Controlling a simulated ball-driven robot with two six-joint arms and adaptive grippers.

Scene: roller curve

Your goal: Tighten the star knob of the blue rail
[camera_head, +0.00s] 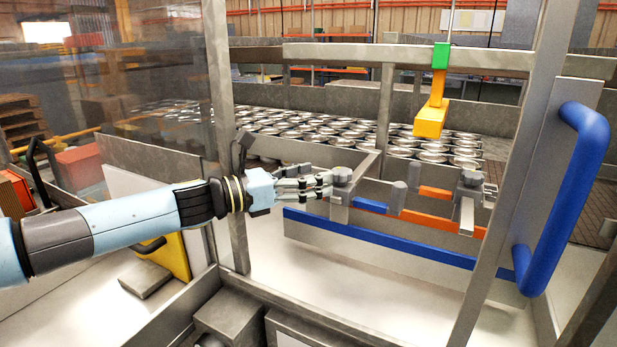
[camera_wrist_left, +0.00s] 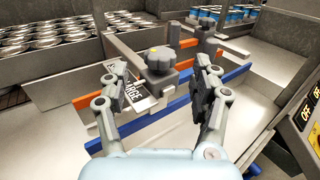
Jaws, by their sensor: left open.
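A grey star knob (camera_head: 342,176) stands on a bracket near the middle of the head view, above the long blue rail (camera_head: 380,238). In the left wrist view the dark star knob (camera_wrist_left: 160,60) has a small yellow mark on top. The blue rail (camera_wrist_left: 135,132) runs below it there. My left gripper (camera_head: 328,183) reaches in from the left at the knob. In the wrist view the open left gripper (camera_wrist_left: 164,78) has one finger on each side of the knob, with visible gaps. I cannot tell how deep the fingers reach around it. My right gripper is not in view.
An orange rail (camera_head: 430,220) runs behind the blue one. A second grey knob (camera_head: 471,180) stands to the right. A metal post with a blue handle (camera_head: 570,200) fills the right side. An orange hanging piece (camera_head: 431,119) is above. Many cans (camera_head: 330,130) lie behind.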

